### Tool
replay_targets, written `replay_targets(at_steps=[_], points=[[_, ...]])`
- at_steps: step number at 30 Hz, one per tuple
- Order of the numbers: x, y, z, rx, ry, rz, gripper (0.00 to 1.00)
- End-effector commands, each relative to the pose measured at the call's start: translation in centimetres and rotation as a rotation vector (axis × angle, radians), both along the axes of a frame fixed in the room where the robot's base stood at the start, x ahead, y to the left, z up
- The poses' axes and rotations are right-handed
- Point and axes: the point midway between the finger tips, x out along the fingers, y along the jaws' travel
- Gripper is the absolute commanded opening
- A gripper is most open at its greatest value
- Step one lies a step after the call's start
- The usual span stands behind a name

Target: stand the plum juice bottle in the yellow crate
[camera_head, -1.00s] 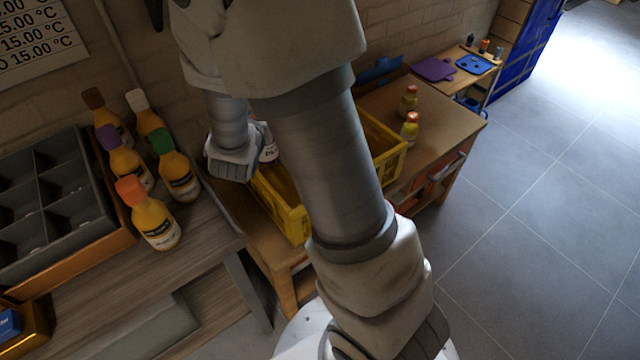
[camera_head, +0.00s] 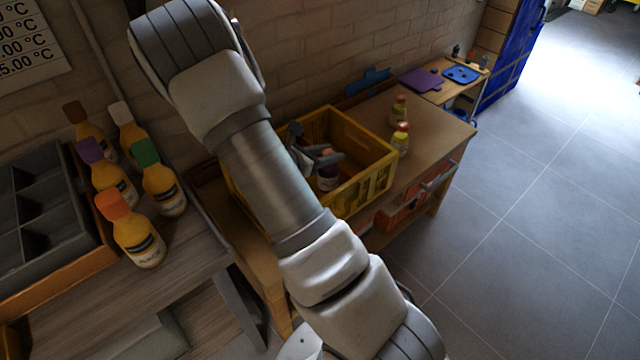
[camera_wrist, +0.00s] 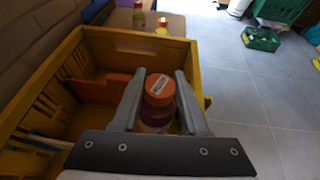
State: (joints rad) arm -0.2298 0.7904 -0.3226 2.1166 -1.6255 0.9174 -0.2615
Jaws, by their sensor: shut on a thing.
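The yellow crate (camera_head: 372,183) stands on the wooden workbench behind my arm. My gripper (camera_head: 322,157) reaches down inside it, partly hidden by my own forearm. A bottle with a dark plum body (camera_head: 328,182) is between the fingers, inside the crate's walls. The bottle looks upright, near the crate's wall (camera_wrist: 200,100). I cannot see whether its base touches the crate floor.
Several yellow juice bottles (camera_head: 136,235) stand on the grey table at left, beside a grey divided box (camera_head: 30,215). Two small bottles (camera_head: 400,138) stand on the bench just right of the crate. An orange piece (camera_wrist: 103,88) lies in the crate.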

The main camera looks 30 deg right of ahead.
Motion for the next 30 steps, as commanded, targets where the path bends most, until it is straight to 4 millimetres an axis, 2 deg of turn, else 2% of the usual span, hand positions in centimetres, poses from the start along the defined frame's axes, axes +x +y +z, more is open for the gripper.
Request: replay_targets(at_steps=[1,3,10,16,28,29,30], points=[[0.0,0.0,-1.4,-0.002,0.002,0.001,0.0],[0.0,0.0,-2.5,-0.002,0.002,0.001,0.0],[0.0,0.0,-4.2,-0.001,0.001,0.0,0.0],[0.0,0.0,-7.1,-0.001,0.001,0.002,0.0],[0.1,0.0,-7.7,-0.001,-0.001,0.002,0.0],[0.0,0.0,-7.6,0.0,-0.001,0.002,0.47],[0.0,0.0,-7.6,0.0,-0.001,0.002,0.54]])
